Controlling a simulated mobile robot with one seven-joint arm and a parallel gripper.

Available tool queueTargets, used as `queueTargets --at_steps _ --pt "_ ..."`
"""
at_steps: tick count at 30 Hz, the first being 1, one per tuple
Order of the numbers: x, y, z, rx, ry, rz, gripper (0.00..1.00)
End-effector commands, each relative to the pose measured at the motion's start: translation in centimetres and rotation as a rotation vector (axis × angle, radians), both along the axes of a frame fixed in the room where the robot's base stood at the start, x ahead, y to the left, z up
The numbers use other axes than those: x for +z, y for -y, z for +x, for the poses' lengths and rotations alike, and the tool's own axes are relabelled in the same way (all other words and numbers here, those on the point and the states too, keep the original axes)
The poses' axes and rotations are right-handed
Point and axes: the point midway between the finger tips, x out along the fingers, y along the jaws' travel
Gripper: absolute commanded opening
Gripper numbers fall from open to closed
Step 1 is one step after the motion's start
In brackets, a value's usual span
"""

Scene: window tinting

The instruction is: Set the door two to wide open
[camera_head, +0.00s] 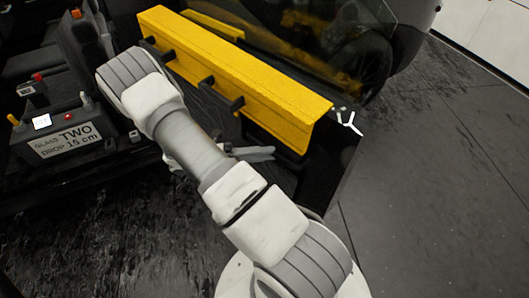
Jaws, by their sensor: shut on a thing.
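The black car door (338,172) stands ajar, swung out from the car body, with its free edge toward the lower right. A long yellow cover (235,72) lies along its window sill, held by several black clips. I cannot read the exact opening angle. My arm crosses in front of the door and hides part of its inner panel. My gripper (258,153) shows only in part as grey fingers beside the inner panel, below the yellow cover. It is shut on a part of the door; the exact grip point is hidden.
A small white Y-shaped piece (348,123) shows at the door's end. Dark floor (440,200) at the right is clear.

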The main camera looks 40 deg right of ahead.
Motion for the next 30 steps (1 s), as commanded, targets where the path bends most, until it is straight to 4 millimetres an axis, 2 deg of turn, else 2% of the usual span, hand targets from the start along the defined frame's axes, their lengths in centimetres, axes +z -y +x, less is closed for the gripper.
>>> queueTargets --at_steps 1,11,12,16,30 --pt "0.68 0.27 0.04 -0.002 -0.006 -0.018 0.0" --pt "0.74 0.38 0.09 -0.001 -0.005 -0.021 0.0" --pt "0.73 0.4 0.09 -0.001 -0.005 -0.02 0.33" --pt "0.63 0.34 0.08 0.0 -0.004 -0.018 0.56" --pt "0.31 0.1 -0.04 -0.001 -0.004 -0.011 0.57"
